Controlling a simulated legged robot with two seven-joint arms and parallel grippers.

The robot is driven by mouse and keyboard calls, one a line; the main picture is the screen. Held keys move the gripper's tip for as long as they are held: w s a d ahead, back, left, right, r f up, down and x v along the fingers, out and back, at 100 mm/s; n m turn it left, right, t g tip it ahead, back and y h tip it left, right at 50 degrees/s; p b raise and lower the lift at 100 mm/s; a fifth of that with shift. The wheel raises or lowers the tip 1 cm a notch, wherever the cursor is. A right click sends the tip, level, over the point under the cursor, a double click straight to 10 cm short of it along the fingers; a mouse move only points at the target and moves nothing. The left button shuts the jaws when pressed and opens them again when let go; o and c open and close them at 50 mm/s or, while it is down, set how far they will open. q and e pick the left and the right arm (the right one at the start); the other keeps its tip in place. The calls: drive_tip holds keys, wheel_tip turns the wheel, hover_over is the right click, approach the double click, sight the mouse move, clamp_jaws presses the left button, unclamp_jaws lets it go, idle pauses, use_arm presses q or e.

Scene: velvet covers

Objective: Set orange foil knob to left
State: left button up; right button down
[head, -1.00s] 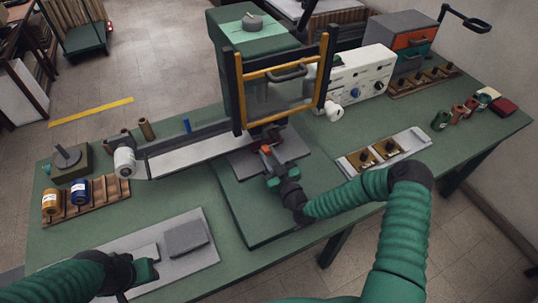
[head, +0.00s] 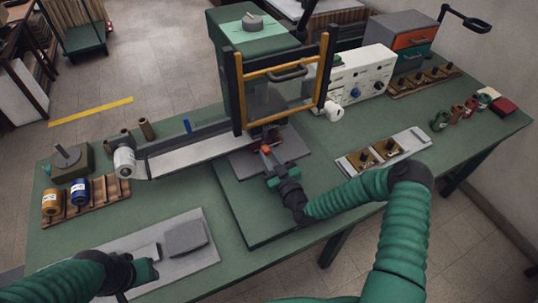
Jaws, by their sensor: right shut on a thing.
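My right gripper (head: 267,154) reaches in from the right under the yellow-framed guard of the green press. It is shut on a small orange-red piece (head: 266,149), seen between or just beyond its fingertips. This may be the orange foil knob, but it is too small to make out its shape or which way it points. My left gripper (head: 148,270) is at the lower left, over the near edge of the light grey board. Its fingers are too dark and small to tell open from shut.
The press guard (head: 285,76) stands close over the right gripper. A white control box (head: 362,75) with knobs is to its right. A grey block (head: 186,238) lies on the grey board (head: 205,256). Foil rolls stand on a wooden rack (head: 103,197) at left.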

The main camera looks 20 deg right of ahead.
drive_tip(key=shift+a+f, duration=0.1)
drive_tip(key=a, duration=0.4)
drive_tip(key=shift+s+a, duration=0.2)
drive_tip(key=shift+a, duration=0.05)
drive_tip(key=c, duration=1.5)
unclamp_jaws()
drive_tip(key=shift+o, duration=1.7)
drive_tip(key=shift+a, duration=0.1)
